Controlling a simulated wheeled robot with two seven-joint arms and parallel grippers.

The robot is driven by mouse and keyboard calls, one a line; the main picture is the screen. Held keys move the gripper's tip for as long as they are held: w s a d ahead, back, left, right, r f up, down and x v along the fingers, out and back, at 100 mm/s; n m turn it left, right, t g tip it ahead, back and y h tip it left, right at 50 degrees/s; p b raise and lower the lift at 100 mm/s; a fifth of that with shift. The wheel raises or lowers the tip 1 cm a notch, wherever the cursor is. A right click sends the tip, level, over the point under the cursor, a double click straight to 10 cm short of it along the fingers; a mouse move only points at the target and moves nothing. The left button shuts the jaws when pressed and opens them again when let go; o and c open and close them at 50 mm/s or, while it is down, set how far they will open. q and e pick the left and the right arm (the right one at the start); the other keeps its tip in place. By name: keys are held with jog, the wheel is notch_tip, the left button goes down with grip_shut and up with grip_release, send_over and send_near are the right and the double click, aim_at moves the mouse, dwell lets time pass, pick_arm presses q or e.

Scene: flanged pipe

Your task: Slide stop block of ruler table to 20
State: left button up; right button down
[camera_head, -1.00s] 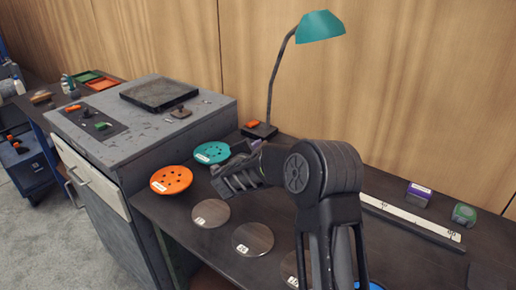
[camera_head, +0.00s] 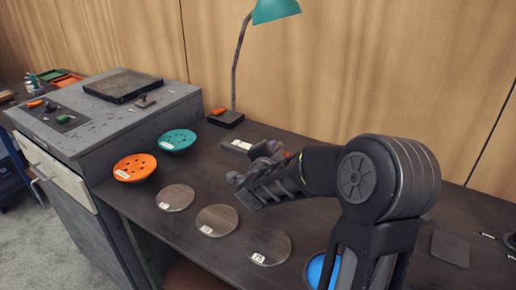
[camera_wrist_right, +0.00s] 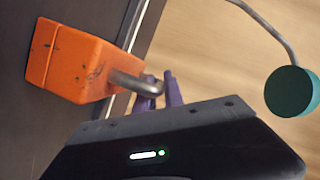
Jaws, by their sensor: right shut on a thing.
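The orange stop block (camera_wrist_right: 75,65) fills the left of the right wrist view, with a bent metal handle (camera_wrist_right: 132,84) sticking out of it. My right gripper's purple fingers (camera_wrist_right: 160,92) are shut on that handle. In the head view my right gripper (camera_head: 262,180) is over the table, left of its own arm, and mostly hides the block. The white end of the ruler (camera_head: 238,145) shows just behind the gripper. The rest of the ruler is hidden by my arm, and no scale number near the block can be read. My left gripper is out of view.
A teal lamp (camera_head: 276,10) stands at the back of the table. Orange (camera_head: 134,168) and teal (camera_head: 177,141) bowl-like discs lie at the left. Round wooden discs (camera_head: 217,221) lie in front of the gripper, with a blue round thing (camera_head: 320,270) near my arm. A grey cabinet adjoins the table.

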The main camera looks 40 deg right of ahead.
jog(key=shift+s+d, duration=0.15)
jog(key=shift+s, duration=0.4)
jog(key=c, duration=1.5)
grip_release()
jog(key=shift+o, duration=0.2)
jog(key=v, duration=0.7)
jog(key=shift+s+a, duration=0.2)
jog(key=shift+a, duration=0.15)
